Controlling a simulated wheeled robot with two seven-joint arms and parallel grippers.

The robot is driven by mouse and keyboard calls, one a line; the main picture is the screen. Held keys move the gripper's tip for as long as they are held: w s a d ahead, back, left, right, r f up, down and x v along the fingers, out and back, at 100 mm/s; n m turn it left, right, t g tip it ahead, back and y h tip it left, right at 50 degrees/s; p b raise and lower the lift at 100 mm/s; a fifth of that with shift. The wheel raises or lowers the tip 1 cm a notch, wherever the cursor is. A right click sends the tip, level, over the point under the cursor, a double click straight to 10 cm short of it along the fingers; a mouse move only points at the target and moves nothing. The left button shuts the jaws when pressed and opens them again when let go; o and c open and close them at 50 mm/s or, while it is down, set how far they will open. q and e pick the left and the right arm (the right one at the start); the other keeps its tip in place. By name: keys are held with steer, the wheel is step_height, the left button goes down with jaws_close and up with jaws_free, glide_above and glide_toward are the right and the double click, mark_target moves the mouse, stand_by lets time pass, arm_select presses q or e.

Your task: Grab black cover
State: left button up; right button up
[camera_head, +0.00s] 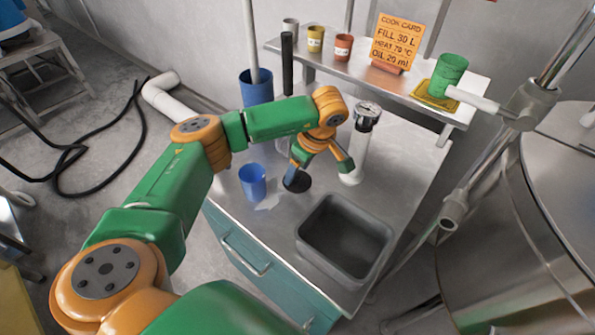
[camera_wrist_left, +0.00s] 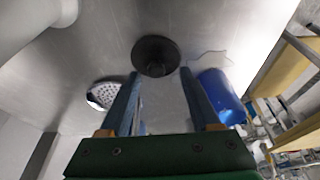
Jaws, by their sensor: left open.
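The black cover (camera_head: 297,182) is a small round disc on the metal counter, between the blue cup and the grey bin. In the left wrist view the cover (camera_wrist_left: 155,54) shows a central knob and lies just beyond and between my fingertips. My left gripper (camera_head: 321,162) is open above the counter by the cover, with nothing between its fingers. In the left wrist view its two blue fingers (camera_wrist_left: 158,80) are spread apart. The height gap between fingers and cover is hard to tell. My right gripper is not seen.
A blue cup (camera_head: 252,181) stands left of the cover, and a grey bin (camera_head: 345,240) sits to its right. A shelf (camera_head: 395,83) with small cups and a cook card (camera_head: 396,42) is at the back.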

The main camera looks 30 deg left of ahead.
arm_select(q)
steer(key=shift+a+f, duration=0.15)
steer(key=shift+f, duration=0.3)
steer(key=shift+w+f, duration=0.3)
steer(key=shift+s+r, duration=0.1)
jaws_close()
